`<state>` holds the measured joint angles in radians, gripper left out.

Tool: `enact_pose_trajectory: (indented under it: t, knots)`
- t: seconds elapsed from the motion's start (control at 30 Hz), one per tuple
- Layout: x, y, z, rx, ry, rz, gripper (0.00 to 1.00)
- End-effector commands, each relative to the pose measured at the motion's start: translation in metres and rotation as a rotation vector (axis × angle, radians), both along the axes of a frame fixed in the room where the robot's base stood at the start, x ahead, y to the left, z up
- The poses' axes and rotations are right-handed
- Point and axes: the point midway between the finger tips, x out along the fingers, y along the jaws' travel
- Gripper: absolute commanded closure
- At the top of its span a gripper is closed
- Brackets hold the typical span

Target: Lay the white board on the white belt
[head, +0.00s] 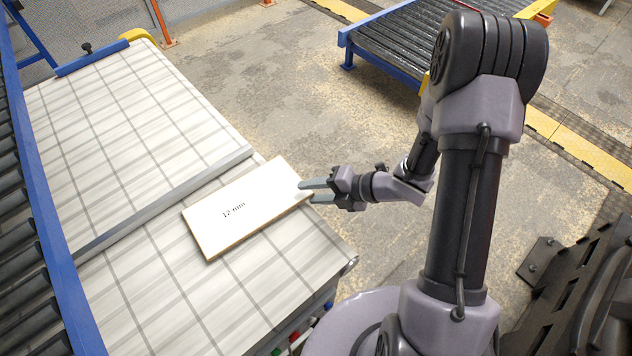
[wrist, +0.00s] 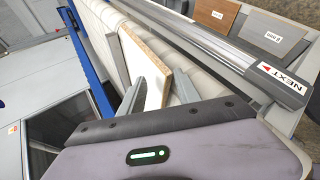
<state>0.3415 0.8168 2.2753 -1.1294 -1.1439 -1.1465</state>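The white board (head: 245,207), marked 12 mm, lies flat over the near part of the white belt (head: 120,310). Its right end reaches slightly past the belt's right edge in the head view. I cannot tell whether its underside touches the belt. My gripper (head: 307,192) is at that right end, one finger above the board and one below, shut on it. In the wrist view the white board (wrist: 147,62) runs between the two fingers of my gripper (wrist: 158,85), with its brown edge showing.
A metal bar (head: 165,202) crosses the belt beyond the board. A blue-railed roller conveyor (head: 45,215) runs along the left. Another roller conveyor (head: 410,45) stands at the back. The far belt is clear.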

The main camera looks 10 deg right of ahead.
Motion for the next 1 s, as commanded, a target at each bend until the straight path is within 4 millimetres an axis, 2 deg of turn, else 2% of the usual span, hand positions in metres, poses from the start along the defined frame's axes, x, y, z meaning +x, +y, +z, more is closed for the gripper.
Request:
enact_pose_trajectory:
  t: [0.03, 0.6, 1.0]
  knots:
    - [-0.0001, 0.0004, 0.0073, -0.029, 0.014, 0.002, 0.62]
    - [-0.0022, -0.0035, 0.0114, -0.361, 0.198, 0.003, 0.62]
    - [-0.0025, -0.0053, 0.0064, -0.406, 0.224, -0.001, 0.62]
